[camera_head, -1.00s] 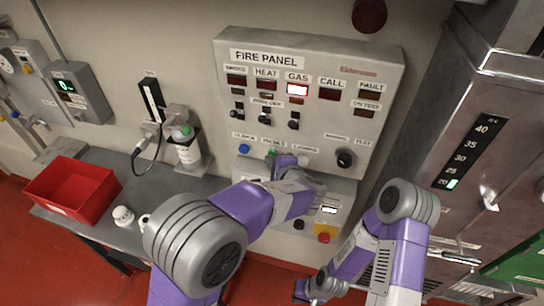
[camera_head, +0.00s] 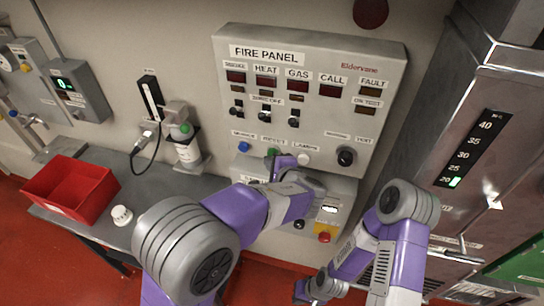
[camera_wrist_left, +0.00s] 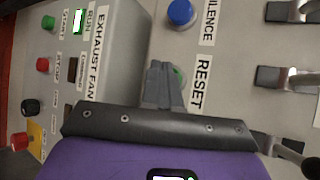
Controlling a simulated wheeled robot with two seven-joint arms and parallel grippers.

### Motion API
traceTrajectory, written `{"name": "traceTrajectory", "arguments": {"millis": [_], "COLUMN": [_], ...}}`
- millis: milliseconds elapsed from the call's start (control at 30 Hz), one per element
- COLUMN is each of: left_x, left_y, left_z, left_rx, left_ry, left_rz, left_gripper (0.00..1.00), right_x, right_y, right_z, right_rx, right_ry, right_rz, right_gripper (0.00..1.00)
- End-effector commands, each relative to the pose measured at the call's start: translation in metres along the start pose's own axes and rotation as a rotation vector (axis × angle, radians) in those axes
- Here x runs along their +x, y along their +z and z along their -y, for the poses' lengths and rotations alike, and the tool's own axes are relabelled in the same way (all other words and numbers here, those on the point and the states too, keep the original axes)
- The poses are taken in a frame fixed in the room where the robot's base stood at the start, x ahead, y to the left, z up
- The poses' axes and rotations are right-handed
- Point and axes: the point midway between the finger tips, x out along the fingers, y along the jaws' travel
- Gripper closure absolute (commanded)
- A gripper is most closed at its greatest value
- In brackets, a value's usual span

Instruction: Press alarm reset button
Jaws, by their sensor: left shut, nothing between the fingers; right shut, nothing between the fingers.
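The fire panel (camera_head: 370,130) hangs on the wall with its lamps all dark. The green reset button (camera_head: 271,152) sits in its lower row, between a blue silence button (camera_head: 244,147) and a white button (camera_head: 304,159). My left gripper (camera_head: 276,164) is shut and empty at the reset button. My right gripper (camera_head: 303,291) is shut and empty, low in the head view.
Below is the exhaust fan box (camera_wrist_left: 112,45) with a red stop button (camera_head: 324,237). A black knob (camera_head: 346,157) is at the panel's right.

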Motion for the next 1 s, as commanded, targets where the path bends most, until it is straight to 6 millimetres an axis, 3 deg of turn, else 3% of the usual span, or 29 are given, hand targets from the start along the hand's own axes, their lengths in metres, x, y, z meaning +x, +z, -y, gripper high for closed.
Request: {"name": "traceTrajectory", "arguments": {"millis": [467, 1000], "left_x": [-0.006, -0.038], "left_y": [0.004, 0.027], "left_z": [-0.005, -0.029], "left_rx": [0.000, 0.000], "left_ry": [0.001, 0.001], "left_rz": [0.000, -0.001], "left_gripper": [1.00, 1.00], "right_x": [0.005, 0.028], "right_y": [0.000, -0.001], "right_z": [-0.002, -0.011], "right_rx": [0.000, 0.000], "right_ry": [0.000, 0.000], "right_rz": [0.000, 0.000], "right_gripper": [1.00, 1.00]}}
